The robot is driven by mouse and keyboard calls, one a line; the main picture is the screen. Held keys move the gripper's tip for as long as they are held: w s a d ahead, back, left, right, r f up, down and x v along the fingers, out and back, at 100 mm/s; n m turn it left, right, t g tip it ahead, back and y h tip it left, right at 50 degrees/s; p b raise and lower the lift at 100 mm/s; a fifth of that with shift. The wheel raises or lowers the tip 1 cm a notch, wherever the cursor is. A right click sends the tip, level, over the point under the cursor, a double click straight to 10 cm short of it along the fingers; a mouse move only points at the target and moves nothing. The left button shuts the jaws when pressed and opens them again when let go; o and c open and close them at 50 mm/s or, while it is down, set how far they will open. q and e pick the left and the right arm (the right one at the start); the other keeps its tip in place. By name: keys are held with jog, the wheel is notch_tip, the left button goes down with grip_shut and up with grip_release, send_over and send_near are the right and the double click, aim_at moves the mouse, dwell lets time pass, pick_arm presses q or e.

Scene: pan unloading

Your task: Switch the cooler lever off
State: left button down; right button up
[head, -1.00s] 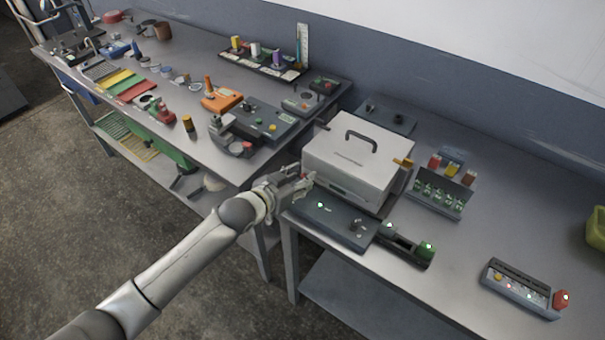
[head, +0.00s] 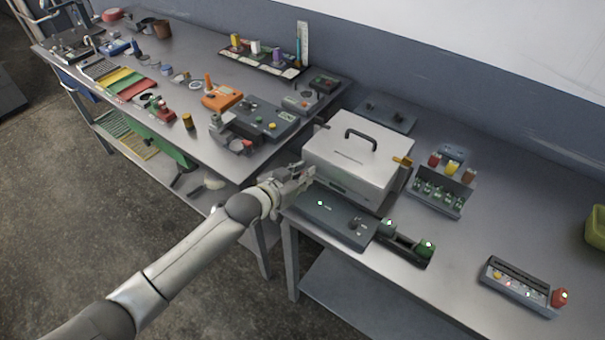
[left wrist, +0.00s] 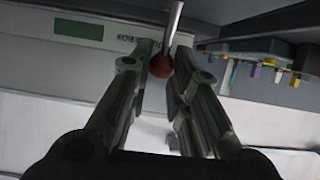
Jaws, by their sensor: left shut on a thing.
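The cooler lever shows in the left wrist view as a thin metal rod with a dark red ball knob (left wrist: 161,66). My left gripper (left wrist: 159,58) is shut on the knob, with one finger on each side of it. In the head view my left gripper (head: 309,174) is at the left side of a pale box with a black top handle (head: 363,137), which seems to be the cooler. The lever is hidden by the gripper there. In the left wrist view the box's side (left wrist: 50,48) carries a green display and lettering. My right gripper is not in view.
A dark control panel (head: 333,217) with a green light lies just in front of the box. A rack of small vials (head: 437,195) stands to its right. The left bench (head: 205,136) holds several tools close by.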

pick_arm(q)
jog(key=shift+s+a+f+t+h+b, duration=0.3)
jog(key=shift+s+a+t+h+b, duration=0.55)
jog(key=shift+b, duration=2.45)
jog(key=shift+s+a+f+t+h+b, duration=0.1)
jog(key=shift+s+f+t+h+b, duration=0.25)
jog(key=shift+t+h+b, duration=1.95)
jog(key=shift+s+a+f+t+y+b, duration=0.2)
jog(key=shift+s+a+t+y+b, duration=0.45)
jog(key=shift+b, duration=3.65)
jog(key=shift+s+r+h+b, duration=0.15)
jog(key=shift+s+h+b, duration=0.2)
jog(key=shift+b, duration=0.55)
jog(key=shift+w, duration=0.1)
jog(key=c, duration=1.4)
grip_release()
jog(key=shift+c, duration=0.2)
jog(key=v, duration=1.2)
jog(key=shift+d+f, duration=0.15)
jog(key=shift+f, duration=0.1)
